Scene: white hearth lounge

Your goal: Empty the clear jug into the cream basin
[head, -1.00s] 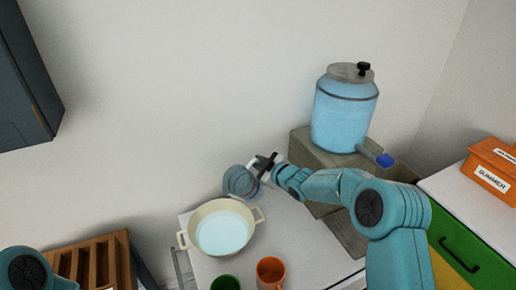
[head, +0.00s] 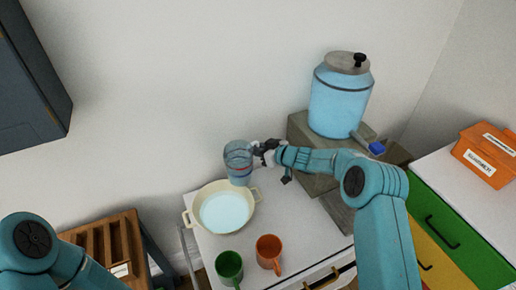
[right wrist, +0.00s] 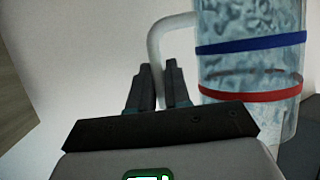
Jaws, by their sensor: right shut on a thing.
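The clear jug (head: 238,160) stands about upright above the back right rim of the cream basin (head: 199,198). It has a blue and a red band, clear in the right wrist view (right wrist: 250,62). My right gripper (head: 260,152) is shut on the jug's handle (right wrist: 166,38), with its fingers (right wrist: 158,88) around the handle's lower part. I cannot tell how much liquid, if any, is in the jug. The basin sits on the white table and holds pale blue liquid. My left gripper is out of view; only my left arm shows.
A green mug (head: 228,266) and an orange mug (head: 269,251) stand in front of the basin. A large blue dispenser (head: 340,103) with a tap stands on a stepped block (head: 305,140) at the right. A slatted wooden rack (head: 105,243) is at the left.

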